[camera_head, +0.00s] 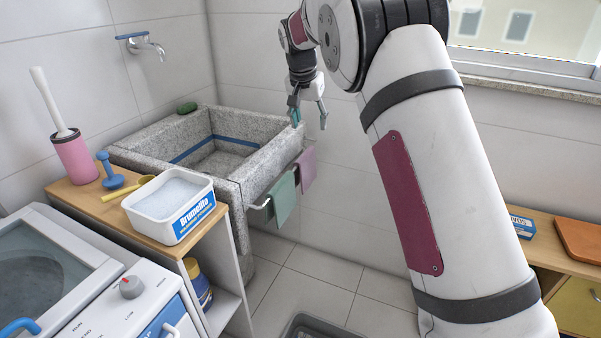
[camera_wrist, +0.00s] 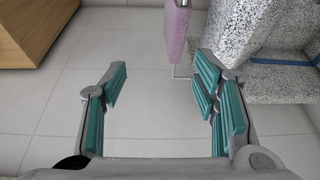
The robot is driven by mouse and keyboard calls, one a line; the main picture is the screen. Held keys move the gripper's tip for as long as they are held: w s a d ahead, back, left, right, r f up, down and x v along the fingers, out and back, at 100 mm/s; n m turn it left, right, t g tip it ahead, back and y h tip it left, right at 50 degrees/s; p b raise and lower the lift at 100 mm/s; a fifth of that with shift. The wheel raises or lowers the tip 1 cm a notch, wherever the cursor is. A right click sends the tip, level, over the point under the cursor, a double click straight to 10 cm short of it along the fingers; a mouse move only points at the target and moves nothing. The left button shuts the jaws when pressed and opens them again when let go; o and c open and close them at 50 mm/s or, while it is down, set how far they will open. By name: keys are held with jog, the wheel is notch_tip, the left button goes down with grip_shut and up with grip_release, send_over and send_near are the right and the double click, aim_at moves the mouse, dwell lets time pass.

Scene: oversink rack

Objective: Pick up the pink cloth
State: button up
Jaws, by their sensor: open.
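The pink cloth (camera_head: 307,169) hangs over a rail on the front side of the stone sink, beside a green cloth (camera_head: 284,200). In the wrist view the pink cloth (camera_wrist: 177,36) hangs at the top, right of centre, beyond the fingertips. The green cloth is not visible in the wrist view.
The stone sink (camera_head: 258,140) stands close to the cloths; its wall also shows in the wrist view (camera_wrist: 245,40). A bench with a white Brumelito tub (camera_head: 170,208) is at left. A grey bin (camera_head: 325,325) stands on the floor. Open floor lies below the cloths.

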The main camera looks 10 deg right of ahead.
jog(key=b, duration=0.1)
send_near(304, 154)
jog(key=shift+w+f+h, duration=0.2)
jog(key=shift+f+h, duration=0.1)
jog(key=shift+f, duration=0.2)
jog(key=b+x, duration=0.1)
jog(key=x, duration=0.5)
jog(key=shift+w+f, duration=0.1)
jog(key=shift+f, duration=0.3)
jog(key=shift+b+x, duration=0.75)
jog(key=shift+x, duration=2.55)
jog(key=shift+f+b, duration=0.25)
jog(key=shift+b, duration=0.05)
jog(key=c, duration=1.2)
